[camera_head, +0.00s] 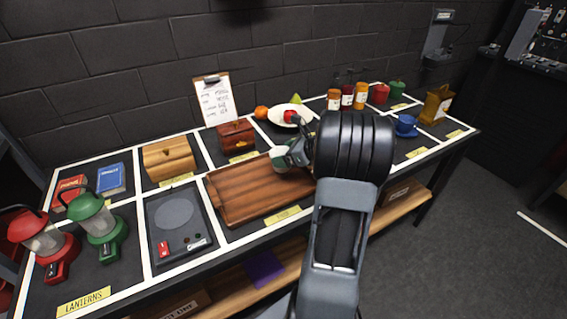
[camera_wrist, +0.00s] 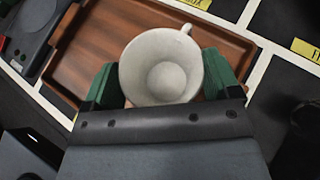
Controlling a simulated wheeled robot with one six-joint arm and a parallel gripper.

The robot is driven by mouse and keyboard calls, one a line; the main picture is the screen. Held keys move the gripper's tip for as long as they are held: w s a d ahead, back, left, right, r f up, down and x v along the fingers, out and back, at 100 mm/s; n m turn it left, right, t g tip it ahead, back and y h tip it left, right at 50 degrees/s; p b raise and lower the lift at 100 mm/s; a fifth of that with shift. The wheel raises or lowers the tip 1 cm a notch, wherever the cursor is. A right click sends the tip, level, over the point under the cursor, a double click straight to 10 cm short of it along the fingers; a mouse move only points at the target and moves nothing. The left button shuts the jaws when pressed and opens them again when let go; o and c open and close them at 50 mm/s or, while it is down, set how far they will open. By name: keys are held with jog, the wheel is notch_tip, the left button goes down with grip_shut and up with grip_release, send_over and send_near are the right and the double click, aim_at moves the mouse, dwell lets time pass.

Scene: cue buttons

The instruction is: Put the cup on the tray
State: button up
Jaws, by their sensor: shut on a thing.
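A white cup (camera_wrist: 162,72) is upright between the green fingers of my gripper (camera_wrist: 160,88) in the wrist view, with its handle at the upper right. My gripper (camera_head: 291,155) is shut on the cup. In the head view the cup (camera_head: 281,157) shows at the right end of the wooden tray (camera_head: 245,192), partly hidden by the gripper. The brown tray also shows behind the cup in the wrist view (camera_wrist: 98,43). The cup is over the tray's right part; I cannot tell whether it touches the tray.
A black device with a round plate (camera_head: 177,225) lies left of the tray. A wooden box (camera_head: 237,136) and a plate with fruit (camera_head: 291,114) stand behind. A blue cup (camera_head: 405,124) stands to the right. Lanterns (camera_head: 103,220) stand at the left. Most of the tray is bare.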

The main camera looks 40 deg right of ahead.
jog(key=shift+w+f, duration=0.25)
jog(key=shift+f, duration=0.05)
jog(key=shift+w+f, duration=0.1)
jog(key=shift+f, duration=1.55)
jog(key=shift+b, duration=0.3)
jog(key=shift+f, duration=0.2)
jog(key=o, duration=0.8)
jog(key=shift+o, duration=0.2)
jog(key=shift+r, duration=0.1)
